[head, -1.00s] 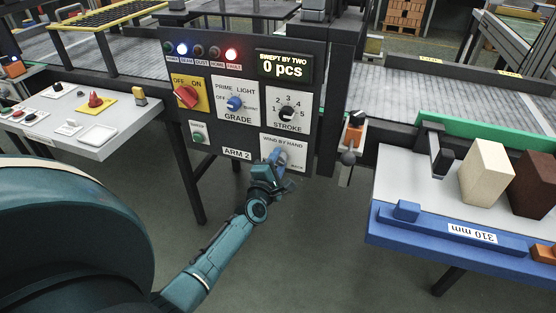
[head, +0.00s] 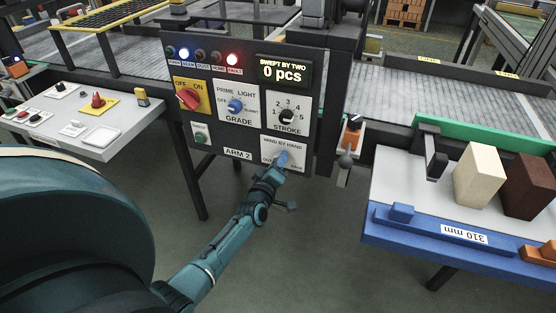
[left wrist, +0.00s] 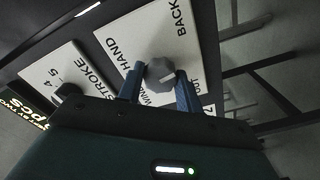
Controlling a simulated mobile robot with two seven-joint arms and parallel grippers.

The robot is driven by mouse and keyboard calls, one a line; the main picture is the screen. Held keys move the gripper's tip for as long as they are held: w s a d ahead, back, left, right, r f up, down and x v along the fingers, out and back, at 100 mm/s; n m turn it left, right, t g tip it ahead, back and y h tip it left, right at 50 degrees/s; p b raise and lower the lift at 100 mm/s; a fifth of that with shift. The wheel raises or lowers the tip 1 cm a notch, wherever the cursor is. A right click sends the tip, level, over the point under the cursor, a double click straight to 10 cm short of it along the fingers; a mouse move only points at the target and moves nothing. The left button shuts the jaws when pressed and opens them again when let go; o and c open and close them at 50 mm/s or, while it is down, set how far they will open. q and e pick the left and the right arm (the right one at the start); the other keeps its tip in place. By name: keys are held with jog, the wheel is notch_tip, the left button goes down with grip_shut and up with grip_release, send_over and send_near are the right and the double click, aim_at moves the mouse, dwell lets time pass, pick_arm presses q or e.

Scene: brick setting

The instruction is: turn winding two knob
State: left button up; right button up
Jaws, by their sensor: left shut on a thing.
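The winding knob (left wrist: 160,73) is a grey knob on the white "WIND BY HAND" plate (head: 283,146), low on the right of the dark panel marked "ARM 2". The plate carries the words "OUT" and "BACK". My left gripper (head: 281,164) reaches up to the knob from below, and its blue fingers partly cover it in the head view. In the left wrist view my left gripper (left wrist: 160,88) has a finger on either side of the knob and is shut on it. My right gripper is not in view.
Above sit the stroke knob (head: 287,115), the blue-knobbed grade dial (head: 235,104) and the red off/on switch (head: 188,97). The display (head: 284,71) reads "SWEPT BY TWO 0 pcs". A blue and a red lamp glow. A table with blocks (head: 479,176) stands at right.

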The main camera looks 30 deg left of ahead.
pick_arm(q)
jog(key=m+p, duration=0.1)
jog(key=m, duration=0.2)
jog(key=shift+m, duration=0.3)
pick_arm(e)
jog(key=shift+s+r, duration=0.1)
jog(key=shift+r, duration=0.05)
pick_arm(q)
jog(key=shift+m, duration=0.3)
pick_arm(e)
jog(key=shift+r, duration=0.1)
pick_arm(q)
jog(key=o, duration=1)
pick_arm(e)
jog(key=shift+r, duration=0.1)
pick_arm(q)
jog(key=p+v, duration=0.1)
jog(key=v, duration=1.2)
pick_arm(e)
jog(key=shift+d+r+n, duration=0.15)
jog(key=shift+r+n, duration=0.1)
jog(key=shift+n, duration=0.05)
